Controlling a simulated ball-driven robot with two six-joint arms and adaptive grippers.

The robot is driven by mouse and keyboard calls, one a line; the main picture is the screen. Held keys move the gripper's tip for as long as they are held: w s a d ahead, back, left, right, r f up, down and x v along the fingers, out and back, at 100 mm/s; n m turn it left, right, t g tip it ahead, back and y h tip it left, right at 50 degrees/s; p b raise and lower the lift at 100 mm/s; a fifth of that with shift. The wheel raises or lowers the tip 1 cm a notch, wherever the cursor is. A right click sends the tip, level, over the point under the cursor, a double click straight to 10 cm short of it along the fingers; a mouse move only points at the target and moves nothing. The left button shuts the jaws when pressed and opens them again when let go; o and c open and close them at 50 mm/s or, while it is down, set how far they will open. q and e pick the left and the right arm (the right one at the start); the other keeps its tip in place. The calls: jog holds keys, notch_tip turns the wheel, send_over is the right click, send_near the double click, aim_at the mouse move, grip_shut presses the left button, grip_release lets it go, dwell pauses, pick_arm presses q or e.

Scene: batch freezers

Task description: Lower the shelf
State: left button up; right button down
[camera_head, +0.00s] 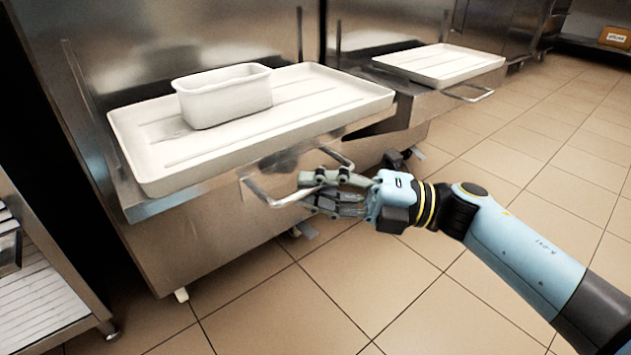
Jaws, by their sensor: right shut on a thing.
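A white ribbed shelf (300,112) juts from the front of the near steel freezer, roughly level. A white rectangular tub (228,100) stands on it toward the back left. A metal bar handle (268,196) sticks out below the shelf's front edge. My right gripper (312,190) reaches in from the right and is shut on this handle, near the handle's right part. The fingers hide part of the bar. My left gripper is not in view.
A second freezer with its own white shelf (440,64) and handle (472,94) stands behind to the right. A slatted metal rack (36,300) is at the lower left. The tiled floor (545,150) is open on the right. An orange box (614,38) sits far right.

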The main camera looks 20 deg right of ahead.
jog(key=shift+s+f, duration=0.1)
jog(key=shift+f, duration=0.15)
jog(key=c, duration=1.5)
grip_release()
jog(key=shift+c, duration=0.2)
jog(key=shift+o, duration=0.8)
jog(key=shift+d, duration=0.1)
jog(key=v, duration=1.2)
jog(key=shift+r, duration=0.1)
